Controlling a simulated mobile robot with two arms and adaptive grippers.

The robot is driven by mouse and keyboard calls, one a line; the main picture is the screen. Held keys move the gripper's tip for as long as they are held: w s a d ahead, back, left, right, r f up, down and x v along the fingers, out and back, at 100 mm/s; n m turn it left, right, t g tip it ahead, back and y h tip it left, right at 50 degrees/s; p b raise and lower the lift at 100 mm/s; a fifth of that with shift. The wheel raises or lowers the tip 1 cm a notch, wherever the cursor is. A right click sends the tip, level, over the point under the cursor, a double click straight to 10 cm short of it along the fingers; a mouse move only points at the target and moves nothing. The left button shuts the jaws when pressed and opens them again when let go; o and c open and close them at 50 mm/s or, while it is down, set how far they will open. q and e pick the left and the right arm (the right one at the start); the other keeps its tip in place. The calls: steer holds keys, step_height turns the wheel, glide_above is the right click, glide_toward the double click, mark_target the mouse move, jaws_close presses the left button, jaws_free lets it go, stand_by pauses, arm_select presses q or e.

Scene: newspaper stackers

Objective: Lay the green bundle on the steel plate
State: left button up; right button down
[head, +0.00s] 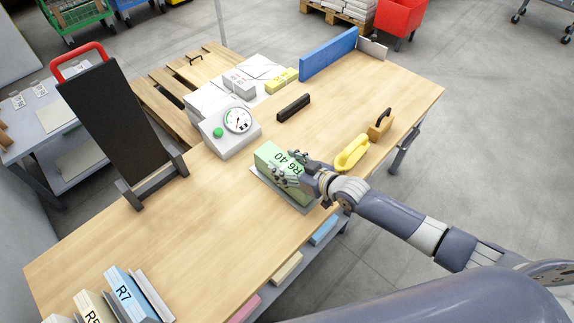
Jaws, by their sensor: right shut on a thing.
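The green bundle (268,157) carries the marking R6 40 and is near the middle of the wooden table. It is on or just above the steel plate (262,179), whose grey edge shows along its near left side; I cannot tell whether they touch. My right gripper (284,174) is shut on the green bundle from the right, and its fingers and my forearm cover part of it. My left gripper is not in view.
A white scale (228,133) with a dial and green button stands just behind the bundle. A yellow tool (352,152) lies to its right. A black bar (293,107) lies behind it. Binder-like bundles (128,295) stand at front left. The table's left middle is clear.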

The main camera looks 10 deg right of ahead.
steer(key=shift+w, duration=0.15)
steer(key=shift+c, duration=2.4)
jaws_free()
steer(key=shift+f, duration=0.1)
steer(key=shift+s+f, duration=0.25)
steer(key=shift+f, duration=0.05)
steer(key=v, duration=1.2)
steer(key=shift+r, duration=0.2)
steer(key=shift+w, duration=0.1)
